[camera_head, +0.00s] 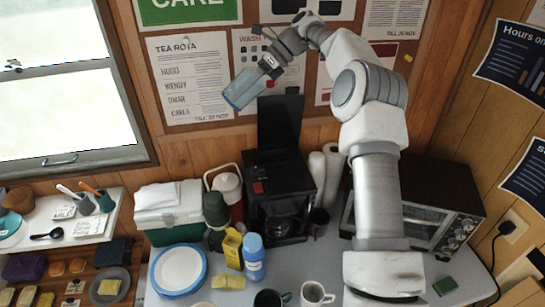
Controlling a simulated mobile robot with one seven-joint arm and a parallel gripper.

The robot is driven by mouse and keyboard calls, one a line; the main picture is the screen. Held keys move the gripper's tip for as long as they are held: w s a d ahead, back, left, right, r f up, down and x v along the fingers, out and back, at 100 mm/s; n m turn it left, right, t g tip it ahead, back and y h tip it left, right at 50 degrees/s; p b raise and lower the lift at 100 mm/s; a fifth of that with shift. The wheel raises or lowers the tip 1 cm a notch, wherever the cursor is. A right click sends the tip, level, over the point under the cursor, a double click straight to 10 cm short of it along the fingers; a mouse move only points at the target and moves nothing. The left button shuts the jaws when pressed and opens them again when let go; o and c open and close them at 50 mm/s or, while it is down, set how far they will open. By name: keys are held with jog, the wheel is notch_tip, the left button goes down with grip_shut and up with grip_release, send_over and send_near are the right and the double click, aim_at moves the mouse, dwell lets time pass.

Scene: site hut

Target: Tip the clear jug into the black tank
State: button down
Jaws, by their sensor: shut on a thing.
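The clear jug (242,90) is a bluish see-through vessel held high in front of the notice board. It is tilted. My gripper (266,70) is shut on it from its upper right side. The black coffee machine (262,205) stands on the counter below, with a glass pot in its lower part. A black flap (281,122) stands upright at its back top, like a raised lid. The black tank appears to be the machine's top part (272,165); its inside cannot be made out. The jug is well above the machine and a little to its left, apart from it.
A green and white cool box (168,222) and a red and white flask (228,188) stand left of the machine. Paper cup stacks (333,170) and an oven (440,215) stand right.

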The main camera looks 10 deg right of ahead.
jog(key=a+f+h, duration=0.3)
jog(key=f+h, duration=0.2)
jog(key=f, duration=0.5)
jog(key=a+f+t+h+b, duration=0.1)
jog(key=f+h, duration=0.4)
jog(key=f, duration=0.6)
jog(key=shift+s+a, duration=0.35)
jog(key=shift+a, duration=0.55)
